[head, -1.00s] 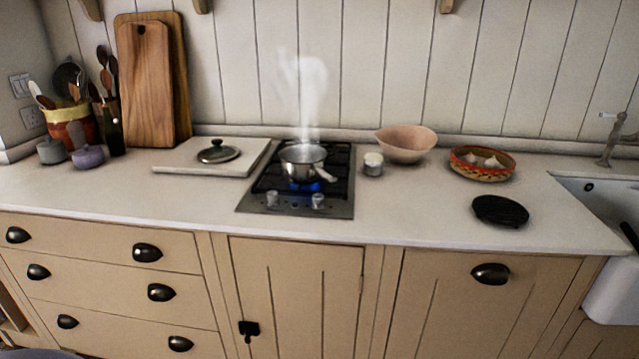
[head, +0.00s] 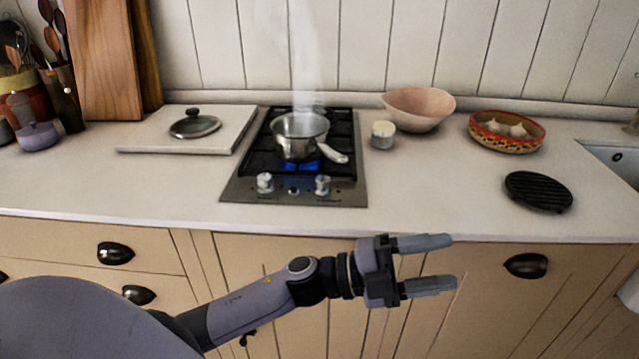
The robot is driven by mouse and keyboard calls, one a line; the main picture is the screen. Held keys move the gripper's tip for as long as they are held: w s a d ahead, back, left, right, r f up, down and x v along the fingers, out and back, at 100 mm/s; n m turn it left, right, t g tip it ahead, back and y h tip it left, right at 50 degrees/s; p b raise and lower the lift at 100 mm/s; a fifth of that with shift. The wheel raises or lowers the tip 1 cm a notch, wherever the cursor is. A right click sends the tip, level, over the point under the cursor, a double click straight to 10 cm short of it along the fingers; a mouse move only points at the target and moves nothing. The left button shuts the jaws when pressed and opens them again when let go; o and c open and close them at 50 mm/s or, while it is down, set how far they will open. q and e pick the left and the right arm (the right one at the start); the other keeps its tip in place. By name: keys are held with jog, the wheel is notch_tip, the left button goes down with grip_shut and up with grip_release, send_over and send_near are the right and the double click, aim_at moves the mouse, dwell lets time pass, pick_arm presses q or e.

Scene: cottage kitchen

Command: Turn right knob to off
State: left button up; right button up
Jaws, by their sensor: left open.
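The right knob (head: 322,185) is a small silvery knob on the front strip of the black and steel hob (head: 345,195). The left knob (head: 265,182) sits beside it. A blue flame (head: 302,166) burns under a steel saucepan (head: 299,134), and steam rises from the pan. My left gripper (head: 440,264) is open and empty, in front of the cabinet doors. It is below and to the right of the right knob in the picture, apart from it, with its fingers pointing right. My right gripper is out of view.
The saucepan's handle (head: 335,154) points front-right, above the right knob. A small white jar (head: 382,135), a pink bowl (head: 418,108), a patterned dish (head: 506,132) and a black trivet (head: 538,191) stand to the right. A pot lid (head: 195,124) lies on a white board at left. The counter edge is clear.

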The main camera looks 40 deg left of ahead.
aim_at(321, 180)
pick_arm(q)
jog(key=w+a+m+g+y+b, duration=0.1)
jog(key=w+a+m+g+y, duration=0.1)
jog(key=a+m+y, duration=0.2)
jog(key=w+a+m+g+y+b, duration=0.1)
jog(key=w+a+m+g+y, duration=0.1)
jog(key=a, duration=0.4)
jog(key=w+a+m+g+y+b, duration=0.1)
jog(key=w+a+m+g+y, duration=0.2)
jog(key=a+m+y, duration=0.2)
jog(key=shift+a+r+m+g+y+b, duration=0.1)
jog(key=shift+a+m+g+y+b, duration=0.25)
jog(key=shift+m+y, duration=0.6)
jog(key=w+a+r+n+t+y, duration=0.15)
jog(key=a+r+y, duration=0.35)
jog(key=a, duration=0.7)
jog(key=shift+n, duration=0.3)
jog(key=x, duration=0.6)
jog(key=shift+d+f+b, duration=0.15)
jog(key=shift+f+b, duration=0.2)
jog(key=shift+f, duration=0.05)
